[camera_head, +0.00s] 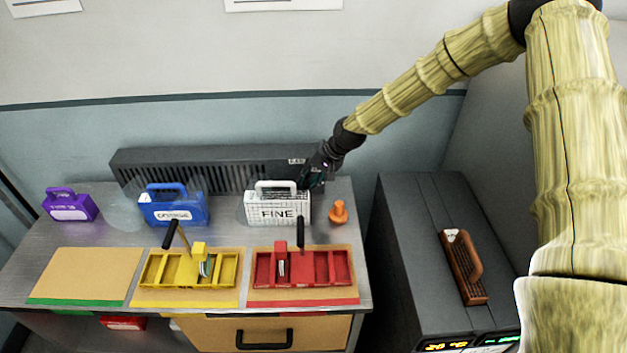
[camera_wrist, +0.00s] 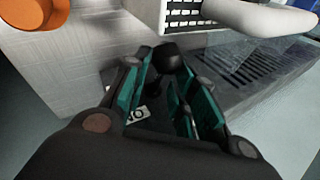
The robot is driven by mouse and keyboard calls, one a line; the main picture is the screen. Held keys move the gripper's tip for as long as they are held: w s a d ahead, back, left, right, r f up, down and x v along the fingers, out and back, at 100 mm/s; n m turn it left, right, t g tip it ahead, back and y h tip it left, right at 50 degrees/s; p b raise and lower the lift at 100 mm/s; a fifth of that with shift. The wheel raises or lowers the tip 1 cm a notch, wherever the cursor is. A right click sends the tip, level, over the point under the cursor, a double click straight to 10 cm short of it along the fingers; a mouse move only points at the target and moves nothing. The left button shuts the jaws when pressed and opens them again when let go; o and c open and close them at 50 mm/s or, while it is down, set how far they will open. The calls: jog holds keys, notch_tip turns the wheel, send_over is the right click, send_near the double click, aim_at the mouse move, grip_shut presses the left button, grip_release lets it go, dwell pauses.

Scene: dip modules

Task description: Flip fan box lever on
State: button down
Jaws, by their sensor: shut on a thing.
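The fan box (camera_head: 215,163) is a long dark grey vented case at the back of the table, against the wall. My gripper (camera_head: 312,180) is at its right end, behind and right of the white FINE module (camera_head: 278,207). In the wrist view my gripper (camera_wrist: 168,75) has its teal-padded fingers on both sides of a black rounded lever knob (camera_wrist: 168,54) and is shut on it. A label (camera_wrist: 137,115) reading "ON", upside down, shows between the fingers. The lever's lower part is hidden by the fingers, and its exact tilt cannot be told.
An orange knob-like piece (camera_head: 338,212) stands right of the FINE module. A blue module (camera_head: 174,209) and a purple module (camera_head: 69,206) stand to the left. Yellow (camera_head: 228,270) and red (camera_head: 342,268) trays lie in front. A dark cabinet (camera_head: 400,240) stands right of the table.

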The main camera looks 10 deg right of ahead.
jog(key=shift+w+r+g, duration=0.3)
jog(key=shift+r+g, duration=0.05)
jog(key=shift+g, duration=0.25)
jog(key=c, duration=1.1)
grip_release()
jog(key=shift+c, duration=0.2)
jog(key=shift+d, duration=0.1)
jog(key=v, duration=1.2)
jog(key=shift+d, duration=0.1)
